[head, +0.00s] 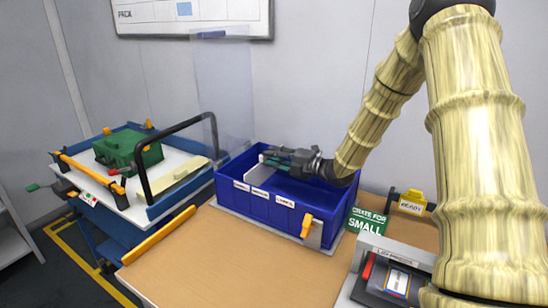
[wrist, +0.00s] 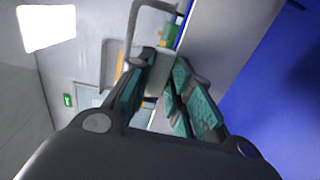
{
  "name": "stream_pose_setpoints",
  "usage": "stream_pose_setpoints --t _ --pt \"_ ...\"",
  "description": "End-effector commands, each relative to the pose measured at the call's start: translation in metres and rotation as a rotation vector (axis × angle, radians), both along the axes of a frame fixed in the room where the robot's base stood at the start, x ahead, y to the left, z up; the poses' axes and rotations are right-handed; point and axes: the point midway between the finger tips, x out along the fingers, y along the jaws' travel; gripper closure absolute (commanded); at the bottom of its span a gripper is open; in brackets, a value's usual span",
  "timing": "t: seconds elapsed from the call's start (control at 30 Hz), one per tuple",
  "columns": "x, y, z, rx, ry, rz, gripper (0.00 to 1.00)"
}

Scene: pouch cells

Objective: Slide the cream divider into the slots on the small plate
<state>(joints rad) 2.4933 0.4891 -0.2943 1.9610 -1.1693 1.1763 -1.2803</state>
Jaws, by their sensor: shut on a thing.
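The pale cream divider (head: 251,169) is a thin panel inside the blue crate (head: 262,207), towards its left end. My gripper (head: 270,158) reaches into the crate from the right, with its teal finger pads at the divider. In the wrist view, the divider (wrist: 205,45) is a broad pale panel running up from between the fingers of my gripper (wrist: 164,75), which are shut on it. White label plates (head: 260,193) sit along the crate's front wall; their print is too small to read surely. The slots and the divider's lower edge are hidden.
A green sign (head: 366,221) reads "crate for small" right of the crate. A grey device (head: 395,283) stands at front right. A blue cart (head: 150,211) with a black handle and green case (head: 128,150) stands left. The wooden tabletop (head: 235,260) is clear in front.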

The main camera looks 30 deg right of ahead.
Motion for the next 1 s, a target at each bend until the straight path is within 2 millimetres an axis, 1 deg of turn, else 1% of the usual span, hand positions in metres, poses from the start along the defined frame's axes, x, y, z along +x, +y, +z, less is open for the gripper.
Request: stream_pose_setpoints --t 1.0 --pt "0.0 0.0 -0.021 0.0 0.001 0.0 1.0"
